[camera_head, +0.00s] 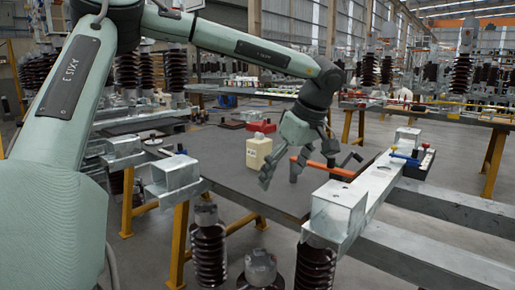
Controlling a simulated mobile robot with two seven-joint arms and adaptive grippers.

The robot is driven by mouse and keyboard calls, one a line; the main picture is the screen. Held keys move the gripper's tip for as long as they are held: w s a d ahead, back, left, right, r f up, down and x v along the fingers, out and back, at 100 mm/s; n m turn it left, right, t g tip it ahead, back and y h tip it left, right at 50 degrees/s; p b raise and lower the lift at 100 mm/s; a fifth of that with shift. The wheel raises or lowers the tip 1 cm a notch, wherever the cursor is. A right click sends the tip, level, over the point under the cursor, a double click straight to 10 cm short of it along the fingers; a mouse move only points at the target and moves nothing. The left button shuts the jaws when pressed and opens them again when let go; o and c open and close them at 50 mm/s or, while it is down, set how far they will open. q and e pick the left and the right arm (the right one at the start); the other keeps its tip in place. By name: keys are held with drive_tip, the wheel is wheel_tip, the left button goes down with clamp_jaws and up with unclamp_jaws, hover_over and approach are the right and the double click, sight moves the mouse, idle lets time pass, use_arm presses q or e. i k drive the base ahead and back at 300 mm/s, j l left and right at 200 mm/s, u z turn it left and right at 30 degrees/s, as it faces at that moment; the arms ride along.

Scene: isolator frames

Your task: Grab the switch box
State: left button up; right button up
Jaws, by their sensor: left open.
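A small cream box (258,152) with a dark label on its front stands upright on the dark table (232,190); it may be the switch box, but I cannot read the label. A red box (262,127) lies just behind it. My left gripper (292,168) is open and points down, to the right of the cream box and a little nearer to me. Its fingers look empty and apart from the box. An orange bar (335,168) shows beside the fingers. My right gripper is not in view.
A grey metal frame (372,183) with a blue-handled part (405,158) runs along the right. Metal brackets (175,172) stand at the left edge. Brown ribbed insulators (208,255) stand below in front. The table's front middle is clear.

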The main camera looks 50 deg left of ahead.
sight(256, 149)
drive_tip(key=i+j, duration=0.15)
drive_tip(key=j, duration=0.15)
drive_tip(key=i+j, duration=0.2)
drive_tip(key=j, duration=0.15)
drive_tip(key=i+j, duration=0.15)
drive_tip(key=j, duration=0.15)
drive_tip(key=i+j, duration=0.15)
drive_tip(key=j, duration=0.15)
